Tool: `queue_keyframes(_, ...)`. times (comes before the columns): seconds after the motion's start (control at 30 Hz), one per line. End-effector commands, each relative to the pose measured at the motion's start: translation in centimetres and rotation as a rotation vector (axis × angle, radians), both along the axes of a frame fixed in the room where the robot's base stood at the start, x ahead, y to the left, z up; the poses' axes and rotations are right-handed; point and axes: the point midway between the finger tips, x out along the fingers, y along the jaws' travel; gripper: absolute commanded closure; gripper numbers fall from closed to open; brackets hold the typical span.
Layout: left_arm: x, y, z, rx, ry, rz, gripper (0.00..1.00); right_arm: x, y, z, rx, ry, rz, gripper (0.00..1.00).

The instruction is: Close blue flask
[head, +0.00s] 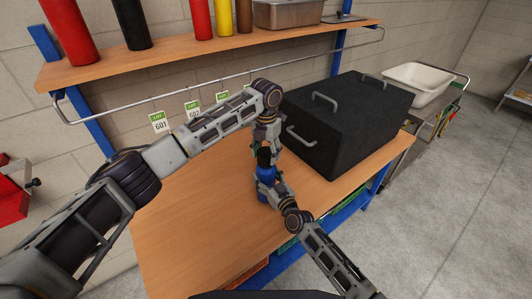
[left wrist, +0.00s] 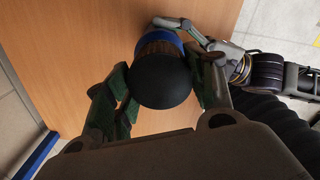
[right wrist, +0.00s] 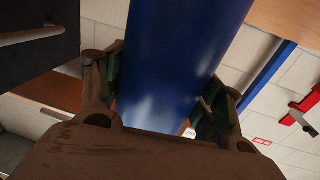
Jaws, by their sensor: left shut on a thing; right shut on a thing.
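The blue flask (head: 266,174) stands upright on the table, beside the black box. My right gripper (head: 270,187) is shut on its body from the near side; the blue body (right wrist: 180,60) fills the space between the fingers in the right wrist view. The black rounded lid (left wrist: 160,80) is between the fingers of my left gripper (left wrist: 165,88), which is shut on it from above. A brown band (left wrist: 157,47) and the blue flask top (left wrist: 158,37) show beyond the lid. The lid is over the flask's mouth; I cannot tell whether it is seated.
A large black box (head: 345,120) with handles stands close on the right. A shelf (head: 210,47) with red, black and yellow bottles runs above the back, with a rail and lot tags below. The front left of the wooden table (head: 195,225) is clear.

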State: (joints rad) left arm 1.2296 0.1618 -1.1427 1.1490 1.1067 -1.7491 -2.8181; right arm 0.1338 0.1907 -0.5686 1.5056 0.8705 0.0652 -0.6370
Motion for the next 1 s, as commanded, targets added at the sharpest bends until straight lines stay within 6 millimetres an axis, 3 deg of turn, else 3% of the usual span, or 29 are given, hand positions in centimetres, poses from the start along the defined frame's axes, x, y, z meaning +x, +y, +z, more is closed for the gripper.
queue_keyframes(0.2, 0.1, 0.1, 0.2, 0.001, -0.003, 0.003, 0.67, 0.0, -0.1, -0.2, -0.001, 0.003, -0.001, 1.00)
queue_keyframes(0.23, 0.1, 0.1, 0.2, 0.001, -0.003, 0.003, 0.43, 0.0, -0.1, -0.2, -0.001, 0.003, -0.001, 1.00)
queue_keyframes(0.4, 0.1, 0.1, 0.1, 0.001, -0.003, 0.004, 0.24, 0.0, -0.1, -0.2, -0.001, 0.003, -0.001, 1.00)
queue_keyframes(0.77, 0.0, 0.0, 0.2, 0.000, -0.001, 0.003, 0.24, 0.0, 0.0, -0.2, -0.001, 0.003, 0.000, 1.00)
queue_keyframes(1.0, 0.0, 0.0, 1.8, -0.001, -0.002, 0.002, 0.24, 0.0, 0.0, -0.1, -0.001, 0.003, 0.000, 1.00)
